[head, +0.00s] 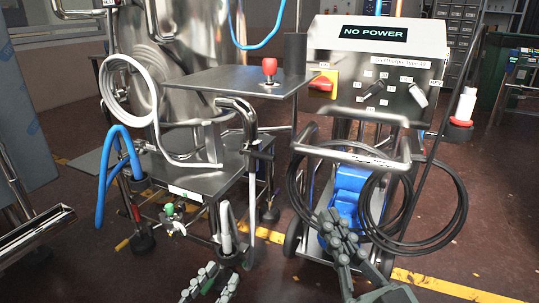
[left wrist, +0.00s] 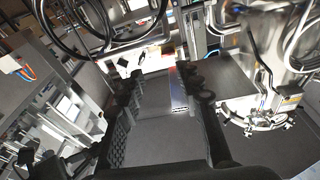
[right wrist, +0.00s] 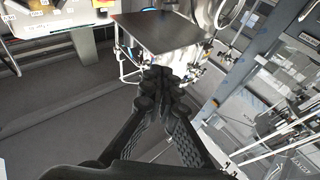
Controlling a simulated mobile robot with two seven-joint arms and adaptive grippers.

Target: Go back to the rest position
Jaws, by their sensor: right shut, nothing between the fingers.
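My left gripper (head: 207,286) is low at the bottom of the head view, left of centre. In the left wrist view its two fingers (left wrist: 165,84) stand wide apart with nothing between them. My right gripper (head: 335,222) is in front of the wheeled machine in the head view. In the right wrist view its fingertips (right wrist: 161,80) meet, and it is empty. Both grippers are in the air; I cannot tell their exact distance from the equipment.
The wheeled machine (head: 374,54) has a "NO POWER" display, a steel handle and a coiled black hose (head: 448,238). A steel table (head: 225,82) with a red knob (head: 269,66) stands beside a large tank (head: 195,35). A blue hose (head: 103,185) hangs left. Dark floor shows at right.

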